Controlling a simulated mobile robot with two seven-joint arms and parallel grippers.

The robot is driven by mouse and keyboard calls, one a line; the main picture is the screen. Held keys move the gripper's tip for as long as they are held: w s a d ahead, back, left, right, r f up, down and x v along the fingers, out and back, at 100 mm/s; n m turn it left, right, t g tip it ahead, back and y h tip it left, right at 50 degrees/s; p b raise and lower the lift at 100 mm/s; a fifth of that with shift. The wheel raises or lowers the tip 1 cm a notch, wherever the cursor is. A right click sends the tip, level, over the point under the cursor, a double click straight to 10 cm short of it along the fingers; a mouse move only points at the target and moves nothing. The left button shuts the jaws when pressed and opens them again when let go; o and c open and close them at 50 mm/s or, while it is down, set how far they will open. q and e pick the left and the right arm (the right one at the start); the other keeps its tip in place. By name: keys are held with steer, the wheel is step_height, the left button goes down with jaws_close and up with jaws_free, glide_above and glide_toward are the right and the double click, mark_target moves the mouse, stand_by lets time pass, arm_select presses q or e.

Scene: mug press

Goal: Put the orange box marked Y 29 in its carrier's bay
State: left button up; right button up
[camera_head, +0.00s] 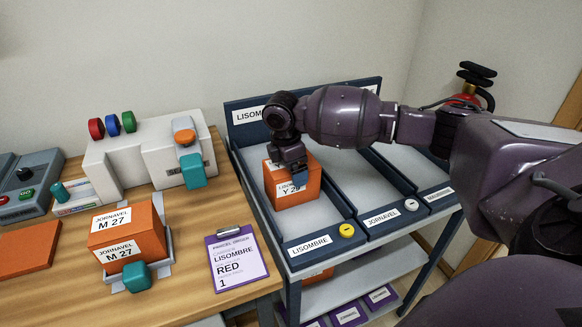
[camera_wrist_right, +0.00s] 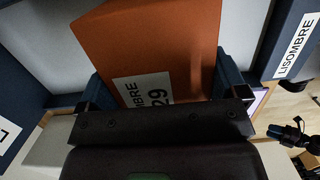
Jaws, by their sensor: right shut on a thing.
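The orange box marked LISOMBRE Y 29 (camera_head: 309,190) is in the leftmost bay of the blue-edged rack, labelled LISOMBRE (camera_head: 311,244). My right gripper (camera_head: 291,170) is shut on the box from above. In the right wrist view the box (camera_wrist_right: 155,45) sits between the two blue fingers (camera_wrist_right: 163,88), its label partly covered by the gripper. I cannot tell whether the box's underside touches the bay floor. My left gripper is not in view.
The JORNAVEL bay (camera_head: 382,217), with a white disc, lies right of the LISOMBRE bay. On the wooden table (camera_head: 190,300) are an orange box marked JORNAVEL M 27 (camera_head: 128,238), a purple order card reading LISOMBRE RED 1 (camera_head: 236,260), and a white machine (camera_head: 130,160) with coloured knobs.

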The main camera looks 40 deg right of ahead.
steer(key=o, duration=0.7)
steer(key=shift+c, duration=0.2)
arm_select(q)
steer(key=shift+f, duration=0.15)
arm_select(e)
steer(key=shift+o, duration=0.6)
steer(key=r, duration=0.3)
steer(key=a+r+p, duration=0.1)
steer(key=r, duration=0.3)
steer(key=r+p, duration=0.1)
steer(key=r, duration=0.2)
steer(key=shift+w+a+r, duration=0.2)
steer(key=shift+a+r, duration=0.05)
steer(key=shift+r, duration=0.15)
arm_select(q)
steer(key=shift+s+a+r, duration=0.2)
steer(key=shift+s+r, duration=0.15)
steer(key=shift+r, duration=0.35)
arm_select(e)
steer(key=shift+a+r, duration=0.1)
steer(key=shift+r, duration=0.5)
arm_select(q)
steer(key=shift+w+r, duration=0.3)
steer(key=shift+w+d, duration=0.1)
